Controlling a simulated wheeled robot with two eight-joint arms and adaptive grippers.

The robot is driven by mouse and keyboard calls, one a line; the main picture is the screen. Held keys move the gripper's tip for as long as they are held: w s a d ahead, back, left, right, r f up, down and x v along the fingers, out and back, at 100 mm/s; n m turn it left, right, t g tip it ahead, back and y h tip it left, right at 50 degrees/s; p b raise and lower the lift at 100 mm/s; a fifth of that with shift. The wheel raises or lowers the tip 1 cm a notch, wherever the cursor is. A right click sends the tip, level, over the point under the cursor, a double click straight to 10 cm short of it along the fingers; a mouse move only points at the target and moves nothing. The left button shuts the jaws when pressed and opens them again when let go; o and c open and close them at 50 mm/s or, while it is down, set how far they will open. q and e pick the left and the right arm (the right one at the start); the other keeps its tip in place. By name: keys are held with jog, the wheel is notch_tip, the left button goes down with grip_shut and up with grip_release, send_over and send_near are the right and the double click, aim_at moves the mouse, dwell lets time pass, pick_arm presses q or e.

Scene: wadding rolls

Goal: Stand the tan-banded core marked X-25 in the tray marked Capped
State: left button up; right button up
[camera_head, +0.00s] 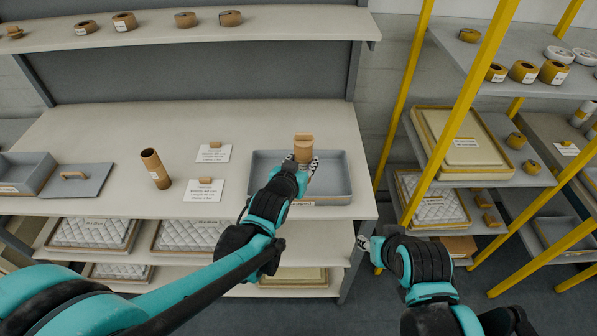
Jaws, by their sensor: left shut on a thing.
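A tan core (303,144) is upright in my left gripper (301,163), which is shut on it. The core and gripper are over the back half of a shallow grey tray (335,197) on the counter. I cannot tell whether the core's base touches the tray floor; the gripper hides it. The tray's front label and any mark on the core are too small to read.
Two white cards (205,190) (213,153) with small tan blocks lie between the brown core and the tray. A grey lid (77,181) and another grey tray (24,173) are at far left. Yellow posts (462,105) of a rack rise at right.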

pick_arm(q)
jog(key=shift+w+a+f+b, duration=0.7)
jog(key=shift+w+f, duration=0.5)
jog(key=shift+f, duration=0.3)
jog(key=shift+w+a+f+b, duration=0.6)
jog(key=shift+w+f+b, duration=0.2)
jog(key=shift+w+f, duration=0.55)
jog(key=shift+w+a+f+b, duration=0.7)
jog(key=shift+w+f, duration=0.35)
jog(key=shift+f, duration=0.55)
jog(key=shift+f, duration=0.2)
jog(key=o, duration=1.2)
jog(key=shift+c, duration=0.2)
jog(key=shift+r, duration=0.1)
